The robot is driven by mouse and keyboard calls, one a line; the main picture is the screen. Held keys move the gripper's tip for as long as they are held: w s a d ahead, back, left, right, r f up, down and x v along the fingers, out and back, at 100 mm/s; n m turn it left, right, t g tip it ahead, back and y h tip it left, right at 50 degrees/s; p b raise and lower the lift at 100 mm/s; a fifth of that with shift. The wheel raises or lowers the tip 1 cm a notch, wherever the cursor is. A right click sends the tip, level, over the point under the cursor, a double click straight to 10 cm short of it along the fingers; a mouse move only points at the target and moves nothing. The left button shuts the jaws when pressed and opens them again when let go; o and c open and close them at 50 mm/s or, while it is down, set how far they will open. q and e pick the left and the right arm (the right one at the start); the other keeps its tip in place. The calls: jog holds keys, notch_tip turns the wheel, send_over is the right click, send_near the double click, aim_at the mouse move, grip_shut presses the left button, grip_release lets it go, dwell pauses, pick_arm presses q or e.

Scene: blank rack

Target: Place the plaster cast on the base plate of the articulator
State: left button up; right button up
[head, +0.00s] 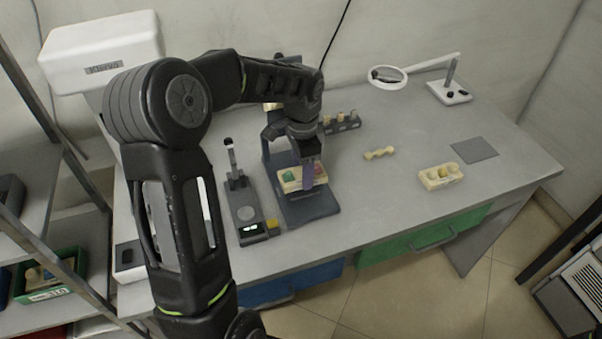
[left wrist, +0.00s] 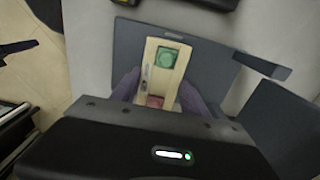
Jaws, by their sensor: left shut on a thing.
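The plaster cast (head: 290,186) is a cream block with a green patch and a reddish patch. It shows lengthwise in the left wrist view (left wrist: 151,76). My left gripper (head: 307,176) is shut on it, with a purplish finger on either side in the left wrist view (left wrist: 157,92). The articulator is a dark grey frame with an upright at the back and a flat base plate (head: 312,210). The cast is over this plate, which also shows in the left wrist view (left wrist: 205,65). I cannot tell whether the cast touches the plate. My right gripper is not in view.
A small scale-like device (head: 247,218) stands close left of the articulator. A dark rack (head: 342,123) with small pieces is behind. Another cream block (head: 440,177), a bone-shaped piece (head: 379,153), a grey mat (head: 474,150) and a magnifier lamp (head: 388,78) are to the right.

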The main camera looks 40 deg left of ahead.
pick_arm(q)
jog(key=shift+a, duration=0.1)
jog(key=shift+w+a, duration=0.2)
jog(key=shift+a+f, duration=0.1)
jog(key=shift+f, duration=0.2)
jog(key=shift+w+f+p, duration=0.1)
jog(key=shift+f+p, duration=0.35)
jog(key=shift+f, duration=1)
jog(key=shift+f, duration=0.2)
jog(key=o, duration=1.6)
jog(key=shift+c, duration=0.2)
jog(key=shift+r, duration=0.1)
